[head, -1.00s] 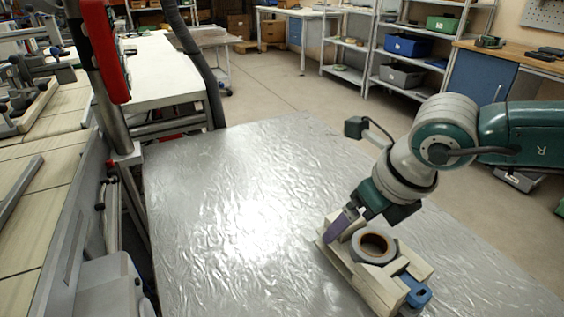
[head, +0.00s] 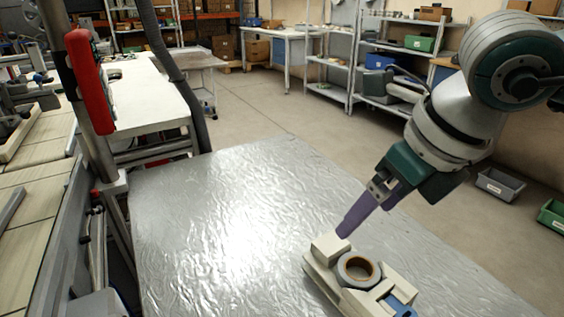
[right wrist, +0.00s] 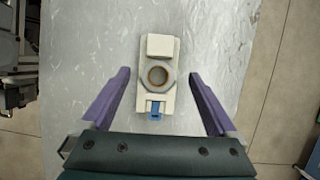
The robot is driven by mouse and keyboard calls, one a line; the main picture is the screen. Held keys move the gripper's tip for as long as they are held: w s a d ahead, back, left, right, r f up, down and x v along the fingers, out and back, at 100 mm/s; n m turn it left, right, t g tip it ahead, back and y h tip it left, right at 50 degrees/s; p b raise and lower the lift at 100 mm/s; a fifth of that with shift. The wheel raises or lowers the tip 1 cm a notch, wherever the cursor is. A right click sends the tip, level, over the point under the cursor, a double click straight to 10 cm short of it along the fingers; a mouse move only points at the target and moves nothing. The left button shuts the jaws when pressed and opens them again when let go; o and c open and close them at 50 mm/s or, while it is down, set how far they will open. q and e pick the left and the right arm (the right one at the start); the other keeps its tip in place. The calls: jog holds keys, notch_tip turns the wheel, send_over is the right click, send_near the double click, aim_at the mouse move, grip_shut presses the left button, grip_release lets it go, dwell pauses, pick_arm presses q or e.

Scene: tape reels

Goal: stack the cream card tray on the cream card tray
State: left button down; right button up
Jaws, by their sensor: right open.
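Cream card-tray pieces stand together near the right edge of the metal table: a raised cream block (head: 330,247) at the far end and a longer cream body (head: 318,278) under and in front of it. I cannot tell if these are two stacked trays or one. The block also shows in the right wrist view (right wrist: 160,44). A grey tape reel (head: 345,275) with a brown core lies on the body, beside the block. My right gripper (head: 365,221) is open and empty above them, its purple fingers apart on either side in the wrist view. My left gripper is out of view.
The foil-like silver tabletop (head: 220,210) is clear to the left of the trays. A blue part (head: 402,306) sits at the near end of the cream body. A red box on a post (head: 90,80) stands at the left, beyond the table's edge.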

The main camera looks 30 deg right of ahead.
jog(key=s+a+r+y, duration=0.1)
jog(key=a+r+y, duration=0.25)
jog(key=a, duration=0.55)
jog(key=s+a+r+y, duration=0.2)
jog(key=a+y, duration=0.3)
jog(key=a, duration=0.4)
jog(key=a+r+m+t+y, duration=0.2)
jog(key=a+r+y, duration=0.3)
jog(key=r, duration=0.2)
jog(key=w+d+r+m+t+h, duration=0.1)
jog(key=w+d+r+m+t, duration=0.1)
jog(key=r+m+t, duration=0.35)
jog(key=w+d+r+m+t, duration=0.2)
jog(key=r+m+t, duration=0.3)
jog(key=m, duration=0.2)
jog(key=s+d+f+m+g+h, duration=0.1)
jog(key=d+f+m+g+h, duration=0.2)
jog(key=d+f+m+h, duration=1.4)
jog(key=s+a+f+m+g+y, duration=0.2)
jog(key=s+f+g, duration=0.2)
jog(key=s, duration=0.4)
jog(key=s+a+f+m+g+y, duration=0.2)
jog(key=s+f+g, duration=0.3)
jog(key=s, duration=0.3)
jog(key=shift+s+a+f+g, duration=0.25)
jog(key=shift+s+a+g, duration=0.2)
jog(key=shift+g, duration=0.2)
